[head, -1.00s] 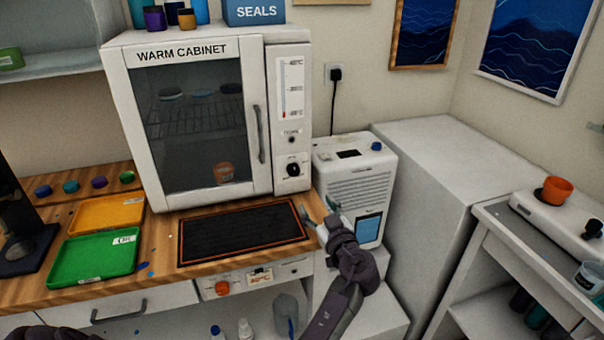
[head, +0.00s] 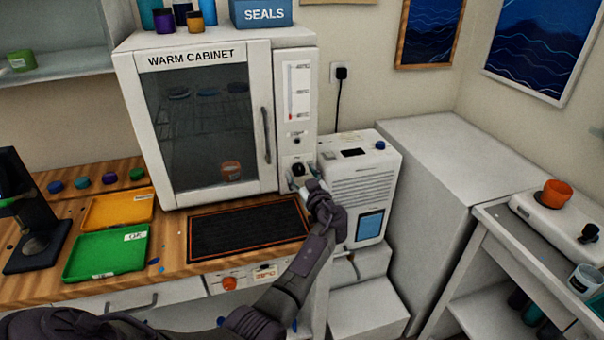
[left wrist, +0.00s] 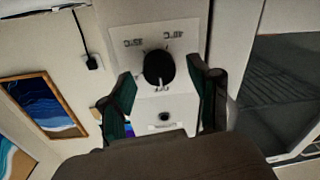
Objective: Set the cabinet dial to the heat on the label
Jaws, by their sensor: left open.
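The warm cabinet (head: 190,57) stands on the wooden bench with its glass door shut. Its black dial (head: 298,169) is low on the right-hand panel. My left gripper (head: 304,185) is open just in front of the dial. In the left wrist view its fingers (left wrist: 158,92) stand either side of the dial, apart from it as far as I can tell.
A black mat (head: 245,232) lies before the cabinet. Green (head: 105,255) and orange (head: 118,209) trays are at its left. A white machine (head: 362,185) stands close right of the cabinet, beside my gripper.

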